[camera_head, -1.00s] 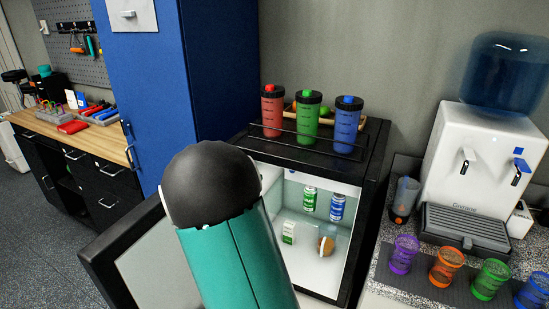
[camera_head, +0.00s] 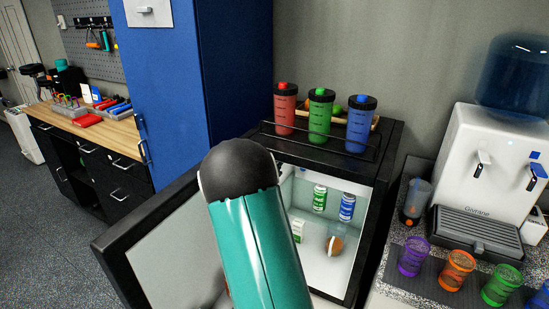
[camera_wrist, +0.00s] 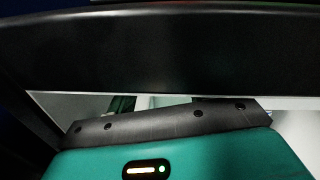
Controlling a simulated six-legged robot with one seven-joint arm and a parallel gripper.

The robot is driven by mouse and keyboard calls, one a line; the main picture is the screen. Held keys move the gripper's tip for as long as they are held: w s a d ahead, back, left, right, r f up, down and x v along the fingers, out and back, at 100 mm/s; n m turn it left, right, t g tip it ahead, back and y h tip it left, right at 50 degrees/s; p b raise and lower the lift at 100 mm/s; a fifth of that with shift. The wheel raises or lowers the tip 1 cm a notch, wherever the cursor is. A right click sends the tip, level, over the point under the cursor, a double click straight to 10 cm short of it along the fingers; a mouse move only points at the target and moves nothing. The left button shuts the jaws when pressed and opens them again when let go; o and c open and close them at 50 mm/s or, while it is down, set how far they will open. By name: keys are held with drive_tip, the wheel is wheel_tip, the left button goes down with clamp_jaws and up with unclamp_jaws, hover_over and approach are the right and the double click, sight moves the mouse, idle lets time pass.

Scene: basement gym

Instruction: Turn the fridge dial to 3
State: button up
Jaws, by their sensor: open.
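The black mini fridge (camera_head: 384,172) stands open in the head view, its white interior lit. Its door (camera_head: 170,250) swings out to the left. I cannot make out the dial in either view. In the head view, my teal arm with a black rounded joint covers part of the opening and the door; my gripper is hidden there. In the wrist view, the teal hand housing of my gripper (camera_wrist: 168,108) shows at the bottom with a small light, close under a wide black edge (camera_wrist: 160,50), perhaps of the fridge. The fingertips are not clear, and nothing held is visible.
Red, green and blue bottles (camera_head: 321,115) stand in a rack on the fridge. Two cans (camera_head: 346,207), a carton and a round brown item are inside. A water dispenser (camera_head: 480,165) and colored cups (camera_head: 457,270) are at right. A blue cabinet (camera_head: 190,80) stands behind left.

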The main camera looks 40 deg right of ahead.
drive_tip(key=shift+w+d, duration=0.15)
drive_tip(key=shift+d, duration=0.3)
drive_tip(key=c, duration=1)
drive_tip(key=shift+o, duration=0.2)
drive_tip(key=o, duration=1)
drive_tip(key=shift+c, duration=0.2)
drive_tip(key=v, duration=1.3)
drive_tip(key=shift+a, duration=0.4)
